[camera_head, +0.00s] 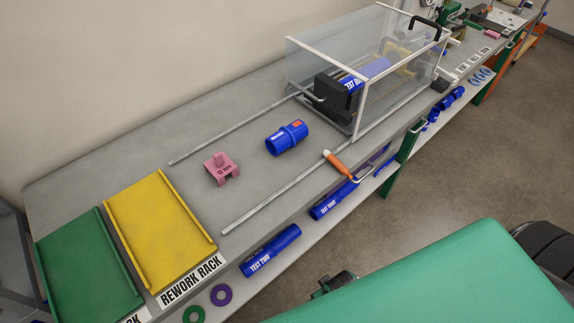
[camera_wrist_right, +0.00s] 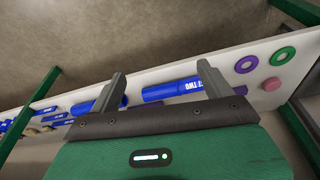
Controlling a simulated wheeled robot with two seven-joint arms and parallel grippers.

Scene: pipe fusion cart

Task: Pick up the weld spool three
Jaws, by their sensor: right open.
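A short blue spool (camera_head: 287,138) with an orange patch lies on the grey bench, between two metal rails. Its white lettering is too small to read, so I cannot tell whether it is weld spool three. My right gripper (camera_wrist_right: 162,82) is open and empty in the right wrist view, with the lower shelf's blue pipes beyond its fingers. In the head view, dark parts of my right gripper show at the edge of my green arm, in front of the bench and well away from the spool. My left gripper is not in view.
A pink 12 mm block (camera_head: 222,169) stands left of the spool. A yellow rack (camera_head: 160,231) and a green rack (camera_head: 88,262) lie at left. A clear enclosure (camera_head: 322,68) stands behind. An orange-handled tool (camera_head: 336,163) sits at the bench edge. Blue pipes (camera_head: 270,250) lie on the lower shelf.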

